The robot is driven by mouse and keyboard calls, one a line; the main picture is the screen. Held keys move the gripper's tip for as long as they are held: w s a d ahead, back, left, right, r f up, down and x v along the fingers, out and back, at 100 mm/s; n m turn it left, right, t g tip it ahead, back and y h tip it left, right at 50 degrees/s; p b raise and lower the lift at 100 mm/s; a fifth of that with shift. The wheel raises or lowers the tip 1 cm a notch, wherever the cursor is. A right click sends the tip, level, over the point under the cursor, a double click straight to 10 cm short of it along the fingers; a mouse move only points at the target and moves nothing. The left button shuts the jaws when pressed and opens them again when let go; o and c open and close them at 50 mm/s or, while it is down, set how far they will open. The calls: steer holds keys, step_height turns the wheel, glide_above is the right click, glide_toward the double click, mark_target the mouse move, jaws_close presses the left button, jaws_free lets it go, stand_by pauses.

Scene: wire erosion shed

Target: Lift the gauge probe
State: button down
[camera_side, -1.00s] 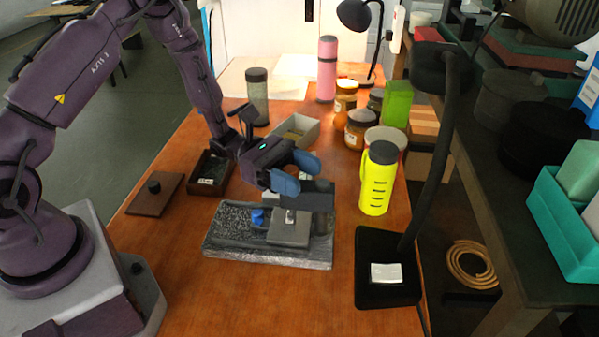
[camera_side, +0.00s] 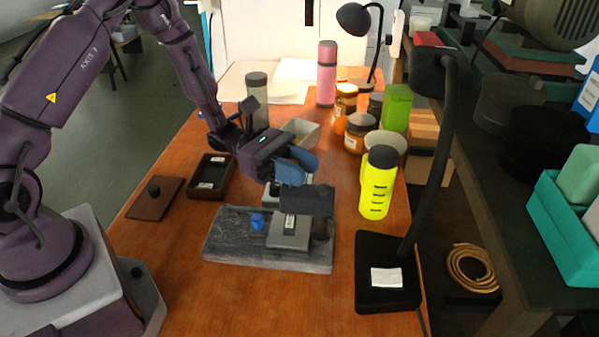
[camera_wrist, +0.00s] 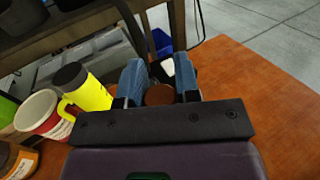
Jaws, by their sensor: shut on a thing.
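A grey textured base (camera_side: 225,237) lies on the bench in the side view. It carries a blue knob (camera_side: 257,221), a grey plate (camera_side: 288,240) and a dark post at the right. A dark block, seemingly the gauge probe's head (camera_side: 308,203), sits over the plate beside the post. My gripper (camera_side: 297,166) is above this block, its blue fingers closed on the probe's upper part, which is mostly hidden in the side view. In the wrist view a round brown top (camera_wrist: 160,95) shows between my fingers (camera_wrist: 160,85). I see no clear gap opening below the block.
A yellow bottle (camera_side: 377,185) stands close to the right, with jars (camera_side: 360,132) behind. A black lamp base (camera_side: 388,285) is at the front right. A dark open tray (camera_side: 211,178) and a brown plate (camera_side: 153,197) lie left. The front of the bench is clear.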

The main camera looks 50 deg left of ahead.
steer(key=c, duration=0.8)
jaws_free()
steer(key=shift+r, duration=0.2)
steer(key=shift+a, duration=0.15)
steer(key=v, duration=1.2)
steer(key=shift+s+a+f, duration=0.1)
steer(key=shift+a, duration=0.25)
